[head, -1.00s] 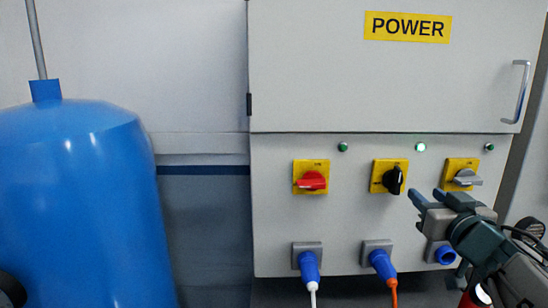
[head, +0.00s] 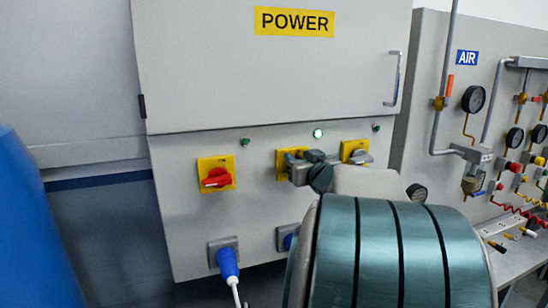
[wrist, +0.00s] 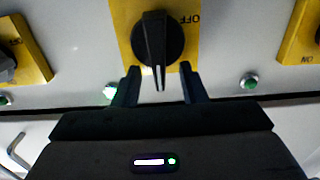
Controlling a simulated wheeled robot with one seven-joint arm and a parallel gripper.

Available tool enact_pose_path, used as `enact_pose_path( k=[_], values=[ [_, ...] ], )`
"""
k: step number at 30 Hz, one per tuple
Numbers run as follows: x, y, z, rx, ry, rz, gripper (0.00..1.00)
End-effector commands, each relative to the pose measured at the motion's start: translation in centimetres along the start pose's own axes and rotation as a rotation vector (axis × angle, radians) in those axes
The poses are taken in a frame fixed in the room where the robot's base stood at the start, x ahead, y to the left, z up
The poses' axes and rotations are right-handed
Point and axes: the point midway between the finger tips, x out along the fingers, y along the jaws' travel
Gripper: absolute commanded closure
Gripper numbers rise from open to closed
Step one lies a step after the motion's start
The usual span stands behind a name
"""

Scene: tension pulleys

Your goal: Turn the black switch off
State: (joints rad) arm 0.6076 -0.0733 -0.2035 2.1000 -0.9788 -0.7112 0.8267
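The black switch (wrist: 152,38) is a round knob with a raised bar on a yellow plate (wrist: 120,12), with the word OFF on the plate to the right of the knob in the wrist view. The bar stands roughly upright in that view. My gripper (wrist: 159,75) is open, with one finger on each side of the bar's lower end. Whether the fingers touch the knob, I cannot tell. In the head view my gripper (head: 296,163) is in front of the switch and hides the knob; part of the yellow plate (head: 282,171) shows.
A red switch (head: 216,178) is to the left on the grey cabinet, and a grey switch (head: 358,156) is close on the right. A lit lamp (head: 317,133) is above. A blue plug (head: 228,263) sits below the red switch. A blue tank (head: 30,230) stands at left.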

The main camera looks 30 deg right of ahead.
Motion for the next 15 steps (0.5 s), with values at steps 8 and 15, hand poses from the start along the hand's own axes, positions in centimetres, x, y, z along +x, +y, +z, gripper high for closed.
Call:
enact_pose_path(
  k=[8, 15],
  values=[
    [0.25, -0.03, 0.04, 0.0, 0.0, -0.001, 0.62],
    [0.22, -0.02, 0.06, 0.0, -0.001, 0.0, 1.0]
  ],
)
